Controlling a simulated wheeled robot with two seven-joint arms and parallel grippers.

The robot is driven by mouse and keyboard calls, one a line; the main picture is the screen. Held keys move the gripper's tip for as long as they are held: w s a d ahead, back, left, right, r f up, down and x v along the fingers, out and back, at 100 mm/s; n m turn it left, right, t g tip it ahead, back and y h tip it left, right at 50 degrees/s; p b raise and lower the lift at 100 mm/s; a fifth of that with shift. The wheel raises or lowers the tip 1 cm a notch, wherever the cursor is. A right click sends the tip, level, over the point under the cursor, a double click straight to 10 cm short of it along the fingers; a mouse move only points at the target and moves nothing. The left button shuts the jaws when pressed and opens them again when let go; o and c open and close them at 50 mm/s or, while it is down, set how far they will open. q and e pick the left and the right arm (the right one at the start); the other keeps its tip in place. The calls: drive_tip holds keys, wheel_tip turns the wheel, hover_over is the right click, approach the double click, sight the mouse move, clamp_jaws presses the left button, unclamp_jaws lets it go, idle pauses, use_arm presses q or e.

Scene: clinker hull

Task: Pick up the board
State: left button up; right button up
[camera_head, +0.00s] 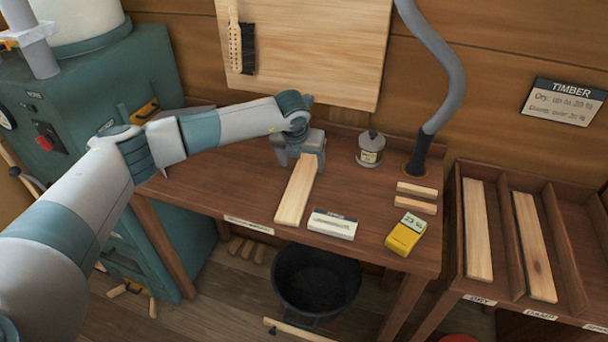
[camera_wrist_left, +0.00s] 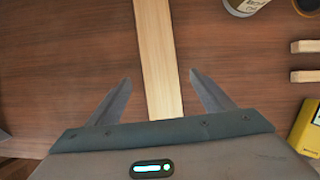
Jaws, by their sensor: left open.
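A pale wooden board (camera_head: 297,193) lies flat on the brown workbench (camera_head: 215,180), its near end towards the bench's front edge. My left gripper (camera_head: 298,160) is over the far part of the board, with its fingers pointing down. In the left wrist view the board (camera_wrist_left: 157,60) runs up between the two open fingers of the gripper (camera_wrist_left: 157,88), with a gap on each side. Whether the fingertips touch the bench cannot be told. My right gripper is not in view.
Near the board are a small labelled block (camera_head: 332,224), a yellow meter (camera_head: 405,235), two short wood strips (camera_head: 416,198), a grey jar (camera_head: 370,150) and a hose (camera_head: 440,110). A sorting rack (camera_head: 512,260) holding two boards stands right. A black bucket (camera_head: 314,285) is below.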

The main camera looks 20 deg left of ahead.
sight(304, 173)
use_arm(q)
drive_tip(key=shift+w+f+p, duration=0.2)
drive_tip(key=shift+f+p, duration=0.45)
drive_tip(key=shift+p+x, duration=0.45)
drive_tip(key=shift+x, duration=0.65)
drive_tip(key=shift+w+f, duration=0.15)
drive_tip(key=shift+f, duration=0.5)
drive_tip(key=shift+a, duration=0.1)
drive_tip(key=shift+c, duration=0.6)
drive_tip(key=c, duration=1.2)
drive_tip(key=shift+o, duration=0.2)
drive_tip(key=shift+r, duration=0.1)
